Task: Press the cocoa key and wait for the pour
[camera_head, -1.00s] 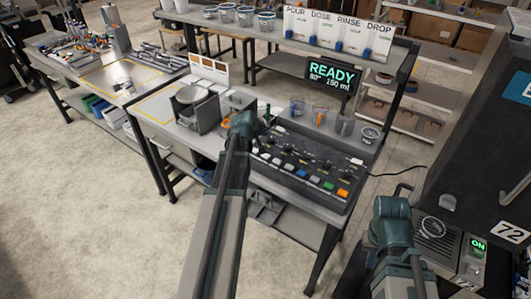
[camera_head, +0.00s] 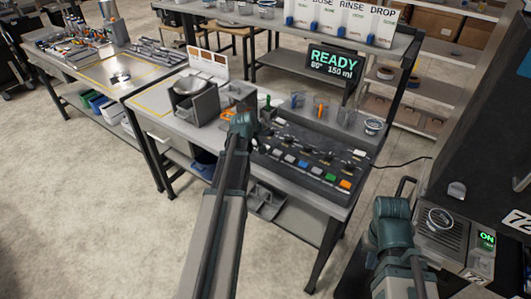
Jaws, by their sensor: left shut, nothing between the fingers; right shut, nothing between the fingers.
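A dark key panel (camera_head: 290,155) lies on the bench with a row of coloured keys along its front edge. I make out a blue key (camera_head: 302,164), a green key (camera_head: 330,177) and an orange key (camera_head: 345,184), among pale and grey ones. Their labels are too small to read, so I cannot tell which is cocoa. A display (camera_head: 334,63) behind reads READY, 80°, 150 ml. My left arm reaches up to the panel's left end and covers part of it. My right arm is at the lower right, away from the panel. Neither gripper's fingers show.
Several cups, one of them a metal-rimmed cup (camera_head: 373,127), stand behind the panel. A grey holder (camera_head: 195,103) with a bowl stands left of it. A dark machine with a lit ON box (camera_head: 487,240) is at the right. Open floor (camera_head: 90,220) lies at the left.

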